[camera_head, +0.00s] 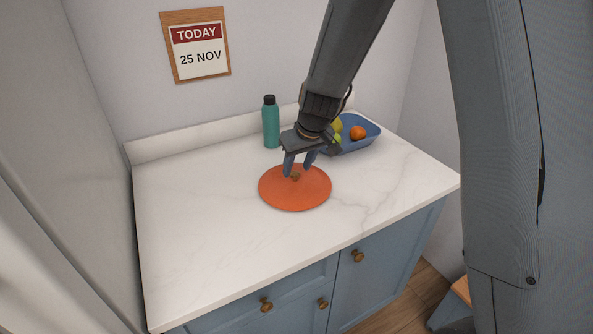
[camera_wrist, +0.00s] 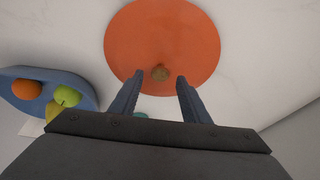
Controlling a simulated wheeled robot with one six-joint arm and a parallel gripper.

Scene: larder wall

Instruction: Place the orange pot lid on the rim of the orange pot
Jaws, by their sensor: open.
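The orange pot lid (camera_head: 308,195) is a flat orange disc with a small brown knob (camera_head: 296,176), and it appears to lie on the white counter. In the wrist view the lid (camera_wrist: 160,35) fills the top middle, with its knob (camera_wrist: 160,73) near its lower part. My gripper (camera_head: 298,168) is open, its two blue-grey fingers pointing down just above the lid near the knob. In the wrist view the fingertips of my gripper (camera_wrist: 160,78) stand apart on either side of the knob, not closed on it. I see no orange pot in either view.
A teal bottle (camera_head: 271,125) stands behind the lid by the wall. A blue tray (camera_head: 373,129) of fruit sits at the back right, close to my gripper. The counter (camera_head: 200,220) is clear to the left and front. A calendar (camera_head: 197,45) hangs on the wall.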

